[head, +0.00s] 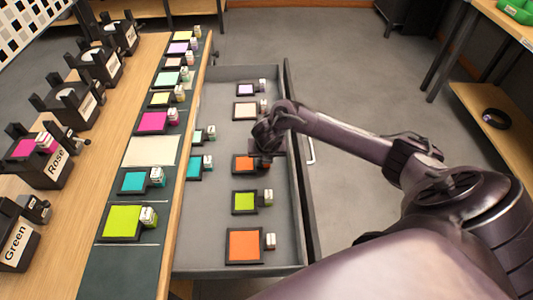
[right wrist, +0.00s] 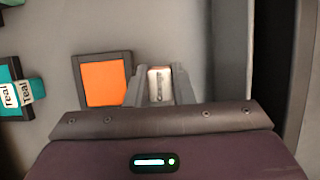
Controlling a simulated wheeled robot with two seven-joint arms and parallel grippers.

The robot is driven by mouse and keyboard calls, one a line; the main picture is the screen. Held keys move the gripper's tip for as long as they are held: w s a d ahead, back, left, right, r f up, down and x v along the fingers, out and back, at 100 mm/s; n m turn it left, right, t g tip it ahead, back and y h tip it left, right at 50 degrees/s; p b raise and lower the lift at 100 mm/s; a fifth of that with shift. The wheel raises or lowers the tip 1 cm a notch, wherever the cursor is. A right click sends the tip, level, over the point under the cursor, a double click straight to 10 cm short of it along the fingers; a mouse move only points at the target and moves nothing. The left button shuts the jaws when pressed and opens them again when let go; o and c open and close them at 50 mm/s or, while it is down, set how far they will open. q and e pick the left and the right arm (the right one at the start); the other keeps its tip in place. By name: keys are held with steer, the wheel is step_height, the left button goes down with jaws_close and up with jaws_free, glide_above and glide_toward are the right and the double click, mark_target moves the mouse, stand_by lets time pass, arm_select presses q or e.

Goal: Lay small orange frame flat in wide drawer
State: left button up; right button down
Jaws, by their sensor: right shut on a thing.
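The small orange frame (head: 243,163) is a dark square frame with an orange face and a white block labelled Orange (right wrist: 160,84) at its side. It is over the wide drawer (head: 216,258), looks flat, and is at or very near the drawer floor; I cannot tell if it touches. My right gripper (head: 264,158) is shut on the white block, with one finger on each side of it in the right wrist view (right wrist: 161,86). The orange face (right wrist: 104,83) shows left of the fingers there. My left gripper is not in view.
The open drawer also holds a larger orange frame (head: 244,245), a lime frame (head: 244,202), a teal frame (head: 193,168), a cream frame (head: 245,110) and a lilac frame (head: 246,89). The counter (head: 95,165) at left bears more frames and labelled holders.

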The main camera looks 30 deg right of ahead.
steer(key=shift+f, duration=0.3)
steer(key=shift+s+d+f+b, duration=0.1)
steer(key=shift+d+f+b, duration=0.15)
steer(key=shift+f+b, duration=0.3)
